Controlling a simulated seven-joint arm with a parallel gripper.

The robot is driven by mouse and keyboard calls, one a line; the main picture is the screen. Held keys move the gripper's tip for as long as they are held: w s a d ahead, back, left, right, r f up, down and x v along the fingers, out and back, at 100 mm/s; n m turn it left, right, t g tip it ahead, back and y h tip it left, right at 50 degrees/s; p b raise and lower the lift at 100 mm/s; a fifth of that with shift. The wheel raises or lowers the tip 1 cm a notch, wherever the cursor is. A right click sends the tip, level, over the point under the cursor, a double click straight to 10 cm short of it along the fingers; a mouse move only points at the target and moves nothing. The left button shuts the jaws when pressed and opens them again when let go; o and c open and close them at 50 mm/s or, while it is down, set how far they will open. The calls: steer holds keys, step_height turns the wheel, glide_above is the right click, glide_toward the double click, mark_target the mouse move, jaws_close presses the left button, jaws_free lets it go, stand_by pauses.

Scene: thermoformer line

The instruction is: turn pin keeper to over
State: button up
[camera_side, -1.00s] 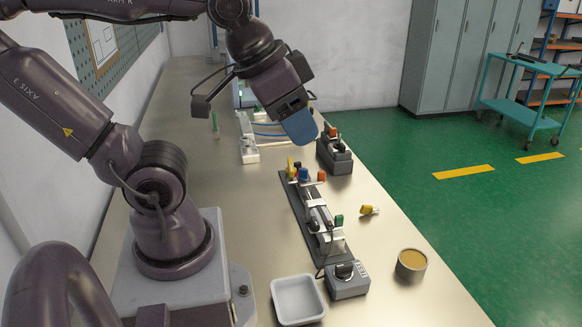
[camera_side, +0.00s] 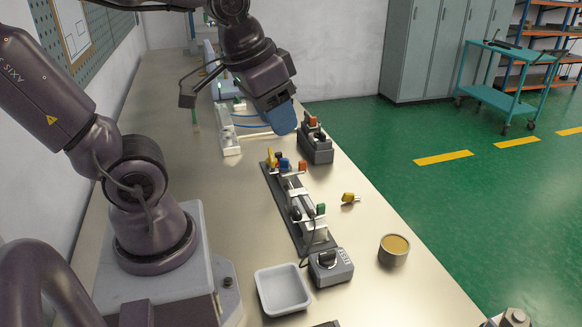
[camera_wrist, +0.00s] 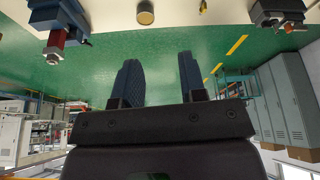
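My gripper (camera_side: 283,118) has blue fingers and hangs above the bench, behind and above the long dark fixture (camera_side: 305,241). In the wrist view its two fingers stand apart with nothing between them (camera_wrist: 159,82). The fixture carries a yellow piece (camera_side: 270,158), a blue knob (camera_side: 284,164), an orange-red one (camera_side: 303,166) and a green one (camera_side: 321,209). I cannot tell which part is the pin keeper or which way it is turned. The gripper appears clear of the fixture.
A dark block (camera_side: 317,152) with an orange-red top stands near the fingers. A grey dial box (camera_side: 331,268), a white tray (camera_side: 283,290), a tan-topped cup (camera_side: 393,249) and a yellow-handled piece (camera_side: 349,198) are on the bench. The bench right of the fixture is mostly clear.

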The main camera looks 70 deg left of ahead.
steer(key=w+a+f+n+g, duration=0.2)
steer(key=a+n, duration=0.1)
steer(key=a, duration=0.4)
steer(key=w+a+f+n+g, duration=0.1)
steer(key=w+a+f+n, duration=0.2)
steer(key=a, duration=0.3)
steer(key=n+g, duration=0.1)
steer(key=n, duration=0.8)
glide_toward(271, 154)
steer(key=shift+m+h, duration=0.3)
step_height(271, 154, down, 9)
steer(key=shift+w+a+f, duration=0.1)
steer(key=shift+a, duration=0.05)
steer(key=shift+c, duration=0.2)
jaws_close()
